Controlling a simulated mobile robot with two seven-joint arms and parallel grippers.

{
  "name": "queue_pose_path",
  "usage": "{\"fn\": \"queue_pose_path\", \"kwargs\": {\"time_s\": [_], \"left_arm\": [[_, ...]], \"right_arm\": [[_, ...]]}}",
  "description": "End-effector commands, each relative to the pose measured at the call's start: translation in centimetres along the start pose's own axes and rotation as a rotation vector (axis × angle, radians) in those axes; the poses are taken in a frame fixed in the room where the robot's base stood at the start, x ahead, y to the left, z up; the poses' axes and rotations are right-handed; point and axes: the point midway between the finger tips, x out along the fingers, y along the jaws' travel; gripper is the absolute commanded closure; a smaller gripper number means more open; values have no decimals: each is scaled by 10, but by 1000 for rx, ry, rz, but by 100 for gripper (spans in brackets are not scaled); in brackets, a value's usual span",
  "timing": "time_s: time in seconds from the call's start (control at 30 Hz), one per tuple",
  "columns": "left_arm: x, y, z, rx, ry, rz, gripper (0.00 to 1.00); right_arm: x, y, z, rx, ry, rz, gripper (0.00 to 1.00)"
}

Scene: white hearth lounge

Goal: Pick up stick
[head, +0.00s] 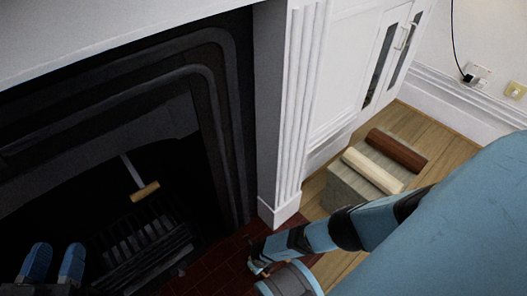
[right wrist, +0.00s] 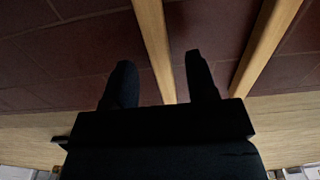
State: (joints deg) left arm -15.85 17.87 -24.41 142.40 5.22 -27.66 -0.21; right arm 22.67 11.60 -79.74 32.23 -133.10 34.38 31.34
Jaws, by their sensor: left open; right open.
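In the right wrist view, two long pale wooden bars cross the dark red tiles. One bar (right wrist: 155,45) runs between my right gripper's fingertips (right wrist: 160,62), the other (right wrist: 264,45) lies further right. My right gripper is open; I cannot tell whether it touches the nearer bar. A short tan piece (head: 145,191) on a pale shaft shows inside the fireplace. My left gripper (head: 57,250) is open and empty before the fireplace.
The dark fireplace surround (head: 215,120) and a metal grate (head: 145,245) fill the left. A white fluted pillar (head: 300,110) and cabinet (head: 350,70) stand right of it. The block (head: 350,195) rests on the wooden floor (head: 455,155). Red tiles (head: 215,270) cover the hearth.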

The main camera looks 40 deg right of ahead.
Motion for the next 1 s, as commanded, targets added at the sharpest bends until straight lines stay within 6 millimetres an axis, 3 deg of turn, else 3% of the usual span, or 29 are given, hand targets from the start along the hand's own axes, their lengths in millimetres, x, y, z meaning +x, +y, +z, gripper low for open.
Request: {"fn": "queue_pose_path", "kwargs": {"time_s": [0.03, 0.1, 0.43, 0.67, 1.0], "left_arm": [[1, -2, 5, 33, 18, -1, 57], [2, -5, 3, 67, 37, -4, 57], [3, -7, -2, 99, 56, -6, 57], [3, -7, -2, 98, 56, -5, 57], [3, -7, -3, 96, 54, -5, 57]], "right_arm": [[12, 0, 0, 1, 0, 0, 48], [17, 0, 0, 1, -1, 0, 48], [18, 0, 0, 1, 0, 0, 48], [18, 0, 0, 1, 0, 0, 98], [16, 0, 0, 1, 0, 0, 100]]}}
